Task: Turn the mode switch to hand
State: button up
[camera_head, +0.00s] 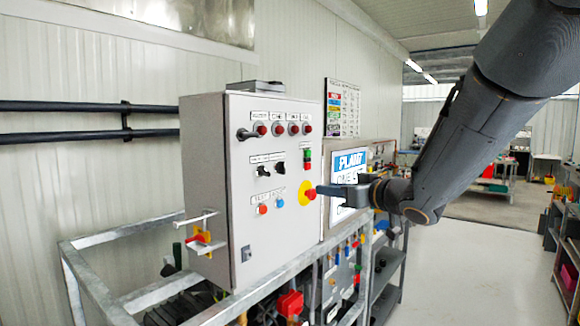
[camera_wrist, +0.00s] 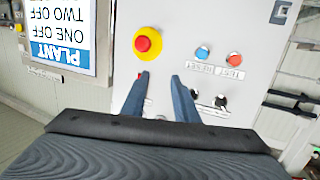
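A grey control cabinet (camera_head: 222,215) carries two black rotary switches, one at left (camera_head: 263,171) and one at right (camera_head: 280,168), under small labels too blurred to read. I cannot tell which is the mode switch. The wrist view shows the black switches (camera_wrist: 220,102) just right of my fingers, partly hidden by them. My gripper (camera_head: 319,190) is in front of the panel's right side, beside the red emergency stop button on its yellow disc (camera_head: 308,194). In the wrist view my blue fingers (camera_wrist: 163,77) are apart, with nothing between them.
Red and blue buttons (camera_head: 263,209) sit below the switches. A row of red-tipped knobs (camera_head: 278,129) runs above. A metal frame (camera_head: 290,276) surrounds the base. A PLANT sign (camera_head: 349,168) stands to the right.

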aim_at(285, 167)
jog(key=s+a+r+n+g+y, duration=0.3)
jog(key=a+r+n+y, duration=0.1)
jog(key=a+r+y, duration=0.1)
jog(key=p+x, duration=0.2)
jog(key=x, duration=0.5)
jog(key=shift+w+r+p, duration=0.15)
jog(key=shift+w+p, duration=0.25)
jog(key=shift+c, duration=0.2)
grip_shut()
